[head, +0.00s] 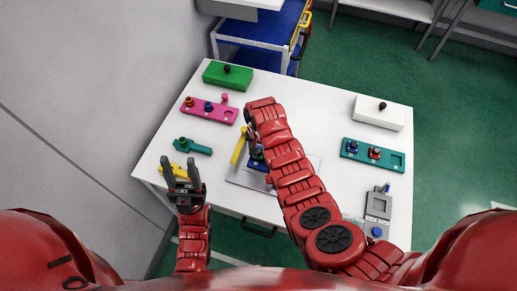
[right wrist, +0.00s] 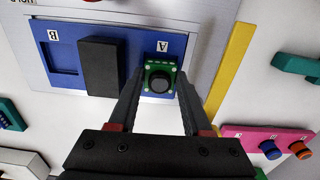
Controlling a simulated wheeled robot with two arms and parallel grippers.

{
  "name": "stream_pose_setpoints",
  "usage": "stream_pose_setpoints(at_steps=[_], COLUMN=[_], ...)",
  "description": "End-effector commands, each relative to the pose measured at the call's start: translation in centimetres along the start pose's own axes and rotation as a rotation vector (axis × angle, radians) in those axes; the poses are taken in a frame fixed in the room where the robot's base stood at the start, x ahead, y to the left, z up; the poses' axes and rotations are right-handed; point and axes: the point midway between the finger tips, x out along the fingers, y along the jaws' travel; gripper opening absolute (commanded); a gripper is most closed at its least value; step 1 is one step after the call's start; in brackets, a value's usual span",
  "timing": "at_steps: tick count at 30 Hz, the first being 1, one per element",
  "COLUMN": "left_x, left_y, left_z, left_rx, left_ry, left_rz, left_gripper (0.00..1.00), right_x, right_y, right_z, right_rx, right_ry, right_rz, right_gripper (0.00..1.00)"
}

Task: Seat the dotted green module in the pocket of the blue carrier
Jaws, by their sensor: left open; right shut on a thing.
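The dotted green module (right wrist: 160,66) has a black knob on top and sits between the fingertips of my right gripper (right wrist: 159,82), which is shut on it. The module is at the place marked A on the blue carrier (right wrist: 119,43); I cannot tell whether it is fully down in a pocket. An open pocket (right wrist: 62,55) marked B lies to the left, past a black block (right wrist: 99,66). In the head view my right arm hides most of the carrier (head: 257,164) and the module. My left gripper (head: 181,162) is open and empty at the table's left front.
A pink rack (head: 222,116) with knobbed modules and a green box (head: 228,76) stand at the back left. A teal tool (head: 190,147) lies left, a yellow bar (head: 238,146) by the carrier. At right are a white box (head: 375,114), teal rack (head: 358,157) and grey device (head: 378,208).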

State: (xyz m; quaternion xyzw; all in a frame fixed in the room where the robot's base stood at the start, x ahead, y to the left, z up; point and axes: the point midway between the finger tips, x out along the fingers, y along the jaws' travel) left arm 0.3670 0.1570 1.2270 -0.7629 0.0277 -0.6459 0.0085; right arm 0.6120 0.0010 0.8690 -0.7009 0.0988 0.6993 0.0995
Motion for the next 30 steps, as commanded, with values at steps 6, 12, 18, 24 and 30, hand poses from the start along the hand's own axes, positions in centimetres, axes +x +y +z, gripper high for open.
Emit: stream_pose_setpoints(at_steps=[6,12,18,24,30], left_x=[0.0,0.0,0.0,-0.2,-1.0], left_y=[0.0,0.0,0.0,0.0,0.1], left_z=[0.0,0.0,0.0,0.0,0.2], left_rx=[0.0,0.0,0.0,0.0,0.0], left_ry=[0.0,0.0,0.0,0.0,0.0], left_rz=[0.0,0.0,0.0,0.0,0.0], left_gripper=[0.5,0.5,0.5,0.5,0.5], right_x=[0.5,0.5,0.5,0.1,-1.8], right_y=[0.1,0.1,0.1,0.1,0.1], right_z=[0.2,0.2,0.1,0.1,0.0], right_rx=[-0.001,-0.001,-0.001,0.0,-0.001], right_ry=[-0.004,-0.003,-0.002,-0.001,0.003], right_rz=[0.003,0.003,0.002,0.001,-0.001], right_gripper=[0.0,0.79,0.79,0.79,0.79])
